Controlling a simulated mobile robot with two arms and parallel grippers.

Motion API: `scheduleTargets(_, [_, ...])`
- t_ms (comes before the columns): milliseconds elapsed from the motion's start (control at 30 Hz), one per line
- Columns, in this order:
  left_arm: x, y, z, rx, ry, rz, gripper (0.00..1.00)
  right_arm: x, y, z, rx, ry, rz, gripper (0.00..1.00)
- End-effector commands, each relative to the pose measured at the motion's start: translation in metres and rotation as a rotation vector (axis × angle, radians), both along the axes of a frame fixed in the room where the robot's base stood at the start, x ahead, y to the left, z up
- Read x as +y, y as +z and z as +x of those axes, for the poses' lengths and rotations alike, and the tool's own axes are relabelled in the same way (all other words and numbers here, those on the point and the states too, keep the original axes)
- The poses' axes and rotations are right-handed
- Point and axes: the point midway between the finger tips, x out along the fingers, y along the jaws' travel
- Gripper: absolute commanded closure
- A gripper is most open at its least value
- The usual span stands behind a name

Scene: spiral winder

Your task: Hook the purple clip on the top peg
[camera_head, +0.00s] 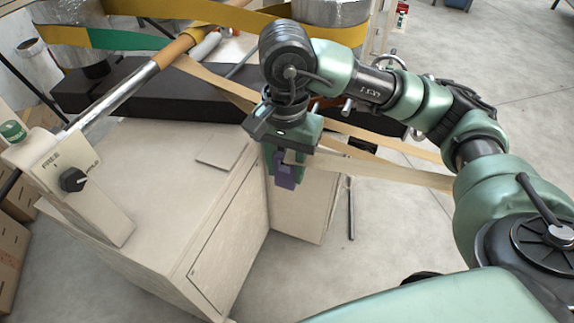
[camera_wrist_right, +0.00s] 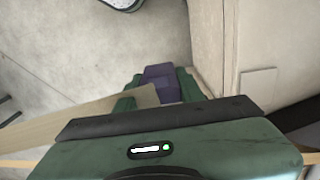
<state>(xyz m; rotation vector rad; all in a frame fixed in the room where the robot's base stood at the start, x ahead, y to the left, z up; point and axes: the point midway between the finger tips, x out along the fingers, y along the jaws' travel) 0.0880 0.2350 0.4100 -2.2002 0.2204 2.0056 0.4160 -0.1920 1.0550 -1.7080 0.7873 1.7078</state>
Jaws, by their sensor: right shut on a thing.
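My right gripper (camera_head: 282,165) points down in the middle of the head view, in front of the cabinet's edge. It is shut on the purple clip (camera_head: 286,178), which shows between and below the green fingers. In the right wrist view the purple clip (camera_wrist_right: 160,80) sits between the fingertips, with a beige strap (camera_wrist_right: 95,112) running beside it to the left. The strap also runs right from the gripper in the head view (camera_head: 385,173). I cannot make out the top peg with certainty. My left gripper is not in view.
A beige cabinet (camera_head: 150,190) stands left of and behind the gripper, with a knob panel (camera_head: 60,170) at its left. A dark beam (camera_head: 160,95) and a metal roller (camera_head: 120,95) lie above it. Open concrete floor (camera_head: 390,225) is to the right.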

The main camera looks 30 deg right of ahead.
Motion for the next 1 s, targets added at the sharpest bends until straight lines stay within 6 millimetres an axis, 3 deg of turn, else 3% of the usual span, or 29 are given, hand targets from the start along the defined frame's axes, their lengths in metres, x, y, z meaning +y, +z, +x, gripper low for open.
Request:
scheduleTargets(267, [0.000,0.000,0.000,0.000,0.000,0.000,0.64,0.001,0.000,-0.001,0.000,0.001,0.000,1.00])
scheduleTargets(1000, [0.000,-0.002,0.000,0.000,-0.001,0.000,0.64,0.035,0.001,-0.029,-0.001,0.002,0.001,1.00])
